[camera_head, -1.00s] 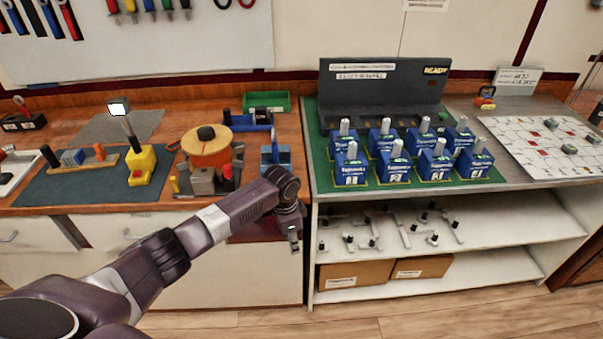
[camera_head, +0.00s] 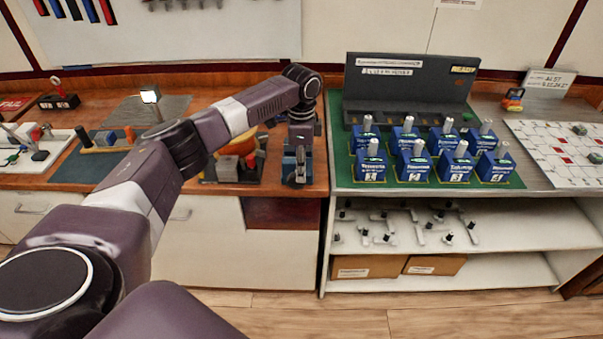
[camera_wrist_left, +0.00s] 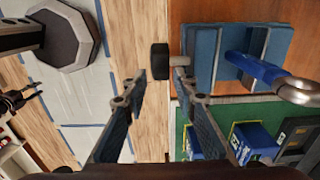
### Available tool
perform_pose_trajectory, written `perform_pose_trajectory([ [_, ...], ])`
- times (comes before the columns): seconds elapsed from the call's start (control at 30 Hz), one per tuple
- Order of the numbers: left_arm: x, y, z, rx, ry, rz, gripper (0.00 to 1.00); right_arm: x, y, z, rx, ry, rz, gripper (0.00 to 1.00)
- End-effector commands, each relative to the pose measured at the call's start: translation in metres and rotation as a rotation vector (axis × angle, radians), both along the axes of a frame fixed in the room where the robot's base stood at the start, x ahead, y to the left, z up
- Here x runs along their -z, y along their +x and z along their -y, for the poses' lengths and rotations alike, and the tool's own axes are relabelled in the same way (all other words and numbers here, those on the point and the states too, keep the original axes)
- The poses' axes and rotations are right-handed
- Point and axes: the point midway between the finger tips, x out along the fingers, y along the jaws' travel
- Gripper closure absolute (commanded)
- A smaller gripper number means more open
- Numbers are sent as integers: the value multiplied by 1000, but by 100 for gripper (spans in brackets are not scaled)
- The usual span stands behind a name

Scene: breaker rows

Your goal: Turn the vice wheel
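The blue vice (camera_head: 290,163) stands at the right front edge of the wooden bench, partly hidden by my arm in the head view. In the left wrist view the vice (camera_wrist_left: 205,55) shows from above, with a short grey shaft and a black round end (camera_wrist_left: 160,62) sticking out at the bench edge. I take this black end for the wheel. My left gripper (camera_head: 299,178) points down at the vice. In the left wrist view its fingers (camera_wrist_left: 160,82) are apart, with the black end near the tips; I cannot tell whether they touch it.
A shelf unit to the right carries blue numbered breakers (camera_head: 415,165) on a green mat, with a dark panel (camera_head: 408,85) behind. An orange round object (camera_head: 238,145) and small blocks stand left of the vice, close to my arm. Floor is clear in front.

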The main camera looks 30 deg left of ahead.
Motion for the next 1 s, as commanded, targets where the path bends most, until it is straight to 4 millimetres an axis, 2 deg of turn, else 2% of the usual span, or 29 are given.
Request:
perform_pose_trajectory([
  [0.2,25,-1,1,1,0,-2,74,-8,0,0,0,0,1,64],
  [0.53,31,0,0,1,1,1,74,-8,0,0,0,0,1,64],
  [0.77,31,0,0,1,1,1,98,-8,0,0,0,0,1,64],
  [1.0,30,0,0,0,-7,4,100,-9,0,0,0,0,1,64],
])
